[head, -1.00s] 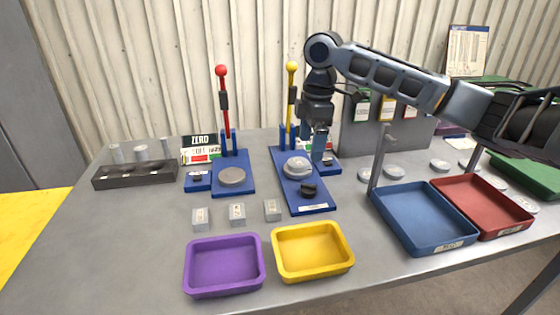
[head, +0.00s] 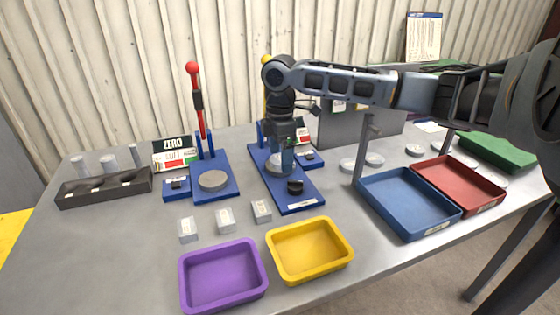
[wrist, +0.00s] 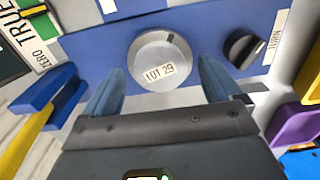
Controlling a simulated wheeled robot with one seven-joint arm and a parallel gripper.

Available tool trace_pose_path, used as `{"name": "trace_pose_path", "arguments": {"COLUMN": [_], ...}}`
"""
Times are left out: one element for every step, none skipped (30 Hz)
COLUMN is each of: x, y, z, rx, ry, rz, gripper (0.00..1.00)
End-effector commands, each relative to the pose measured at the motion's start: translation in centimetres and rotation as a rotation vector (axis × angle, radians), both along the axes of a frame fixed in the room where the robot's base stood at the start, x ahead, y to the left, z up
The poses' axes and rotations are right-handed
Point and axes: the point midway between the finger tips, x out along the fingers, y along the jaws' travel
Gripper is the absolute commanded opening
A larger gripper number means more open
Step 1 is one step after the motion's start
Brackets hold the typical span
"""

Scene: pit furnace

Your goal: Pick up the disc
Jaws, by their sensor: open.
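A silvery round disc labelled "LOT 29" (wrist: 160,60) lies on the blue base plate of the yellow-lever stand (wrist: 90,52). In the head view the disc (head: 275,170) is partly hidden behind my gripper (head: 284,150). In the wrist view my gripper (wrist: 160,82) is open, pointing at the disc, with one finger near each side of its lower edge. Nothing is held. I cannot tell whether the fingers touch the disc. A black knob (head: 295,187) stands on the same plate in front of the disc.
The red-lever stand (head: 202,150) is to the left. Purple (head: 222,278) and yellow (head: 308,252) trays lie in front, with several small grey blocks behind them. Blue (head: 405,203) and red (head: 458,182) trays are right, with loose discs behind. A dark rack (head: 105,188) stands far left.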

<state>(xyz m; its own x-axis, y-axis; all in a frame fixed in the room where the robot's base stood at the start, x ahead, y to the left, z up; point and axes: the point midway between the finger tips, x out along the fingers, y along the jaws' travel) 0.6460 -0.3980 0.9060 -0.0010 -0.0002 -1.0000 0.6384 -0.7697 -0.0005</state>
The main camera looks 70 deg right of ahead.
Motion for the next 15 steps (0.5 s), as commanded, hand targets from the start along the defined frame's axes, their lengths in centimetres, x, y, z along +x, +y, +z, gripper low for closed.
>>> {"name": "trace_pose_path", "arguments": {"x": [-0.02, -0.02, -0.02, -0.02, -0.02, -0.01, -0.01, -0.01, -0.01, -0.01, -0.01, -0.01, -0.01, -0.01, -0.01], "y": [-0.01, -0.01, -0.01, -0.01, -0.01, -0.01, -0.01, -0.01, 0.00, 0.00, 0.01, 0.01, 0.01, 0.01, 0.01], "z": [-0.25, -0.32, -0.37, -0.37, -0.37, -0.36, -0.36, -0.36, -0.35, -0.35, -0.35, -0.35, -0.34, -0.34, -0.34], "rx": [0.000, 0.000, 0.000, 0.000, 0.000, 0.000, 0.000, 0.000, 0.000, 0.000, 0.000, 0.000, 0.000, 0.000, 0.000], "ry": [0.000, 0.000, 0.000, 0.000, 0.000, 0.000, 0.000, 0.000, 0.000, 0.000, 0.000, 0.000, 0.000, 0.000, 0.000], "rz": [0.000, -0.001, -0.001, -0.001, -0.001, -0.001, -0.001, -0.001, -0.001, -0.001, -0.001, -0.001, -0.001, -0.001, -0.001], "gripper": [0.92, 0.92, 0.92, 0.92, 0.92, 0.92, 0.92, 0.92, 0.88, 0.85, 0.82, 0.78, 0.75, 0.72, 0.69]}}
